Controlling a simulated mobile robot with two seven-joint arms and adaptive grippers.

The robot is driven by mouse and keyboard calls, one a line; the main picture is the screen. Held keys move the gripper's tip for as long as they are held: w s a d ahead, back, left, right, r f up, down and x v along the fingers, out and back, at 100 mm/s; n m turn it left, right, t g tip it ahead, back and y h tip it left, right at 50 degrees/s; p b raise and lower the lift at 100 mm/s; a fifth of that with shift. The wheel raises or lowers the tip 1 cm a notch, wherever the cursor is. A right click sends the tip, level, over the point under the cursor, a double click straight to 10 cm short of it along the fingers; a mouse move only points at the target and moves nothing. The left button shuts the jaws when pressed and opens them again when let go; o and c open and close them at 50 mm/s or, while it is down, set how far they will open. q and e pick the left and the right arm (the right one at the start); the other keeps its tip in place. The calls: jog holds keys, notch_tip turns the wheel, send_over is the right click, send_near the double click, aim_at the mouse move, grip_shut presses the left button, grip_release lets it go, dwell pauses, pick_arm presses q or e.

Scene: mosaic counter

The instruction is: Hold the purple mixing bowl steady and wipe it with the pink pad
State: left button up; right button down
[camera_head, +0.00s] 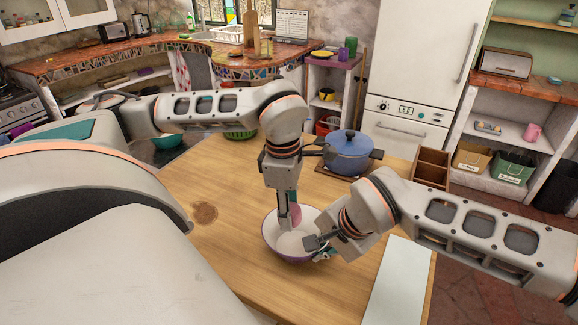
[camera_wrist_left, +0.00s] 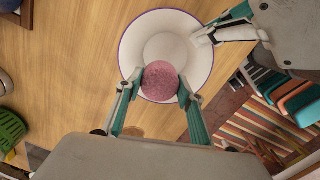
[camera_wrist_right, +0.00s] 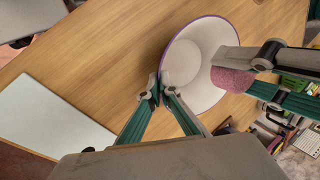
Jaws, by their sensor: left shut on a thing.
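The purple mixing bowl (camera_head: 272,238) stands upright on the wooden table, white inside with a purple rim. It also shows in the left wrist view (camera_wrist_left: 165,47) and the right wrist view (camera_wrist_right: 185,62). My left gripper (camera_head: 290,222) points down over the bowl's far side, shut on the round pink pad (camera_wrist_left: 160,82). The pad also shows in the right wrist view (camera_wrist_right: 232,80). I cannot tell whether the pad touches the bowl. My right gripper (camera_wrist_right: 161,92) is at the bowl's near right side in the head view, its fingertips closed about the rim.
A blue pot (camera_head: 349,155) with a lid stands on a board at the table's far right, near a wooden box (camera_head: 431,170). A pale board (camera_head: 398,285) lies along the right edge. A green basket (camera_head: 240,133) is at the far left. The table left of the bowl is clear.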

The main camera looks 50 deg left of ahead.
jog(key=c, duration=2.8)
grip_release()
jog(key=o, duration=0.6)
jog(key=v, duration=1.2)
